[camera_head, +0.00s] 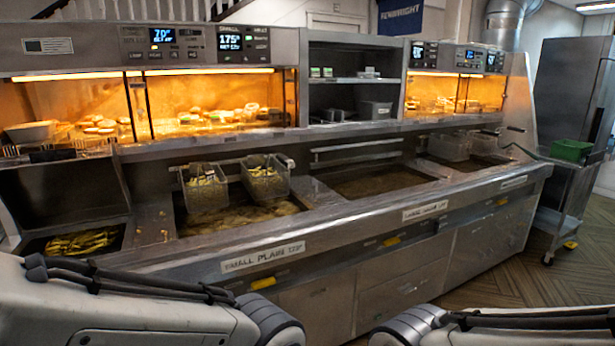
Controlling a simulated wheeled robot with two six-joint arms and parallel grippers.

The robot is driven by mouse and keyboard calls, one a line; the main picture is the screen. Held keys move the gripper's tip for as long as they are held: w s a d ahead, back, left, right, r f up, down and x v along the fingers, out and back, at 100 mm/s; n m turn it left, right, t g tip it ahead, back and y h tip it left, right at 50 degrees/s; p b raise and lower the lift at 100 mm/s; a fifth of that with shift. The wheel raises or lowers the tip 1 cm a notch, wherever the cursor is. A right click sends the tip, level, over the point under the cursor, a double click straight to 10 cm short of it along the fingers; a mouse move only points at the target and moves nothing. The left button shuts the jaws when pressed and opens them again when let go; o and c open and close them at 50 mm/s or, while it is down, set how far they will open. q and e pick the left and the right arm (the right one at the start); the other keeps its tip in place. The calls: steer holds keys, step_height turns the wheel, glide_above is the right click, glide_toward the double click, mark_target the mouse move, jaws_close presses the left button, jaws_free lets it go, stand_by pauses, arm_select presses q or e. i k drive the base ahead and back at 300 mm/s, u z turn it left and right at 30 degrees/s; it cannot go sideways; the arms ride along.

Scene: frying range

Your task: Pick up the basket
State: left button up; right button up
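Two wire fry baskets hang side by side over the left fryer vat (240,218). The left basket (205,190) holds yellow chips, and the right basket (265,180) also has some food in it. Both hang at the rear rail of the vat. Another basket (450,146) hangs over the far right vat (485,160). My left and right arms show only as links at the bottom edge, well in front of the baskets. Neither of my grippers is in view.
A steel range front (300,255) with a labelled ledge runs across in front of the vats. The middle vat (375,182) has no basket. A chip bin (85,242) is at left. A trolley (565,200) with a green tub (571,150) stands at right, beside open floor.

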mark_target(263, 178)
steer(key=z, duration=0.4)
steer(key=i, duration=1.55)
steer(key=u, duration=0.95)
steer(key=i, duration=0.6)
steer(key=u, duration=3.3)
steer(key=k, duration=1.35)
steer(key=z, duration=2.2)
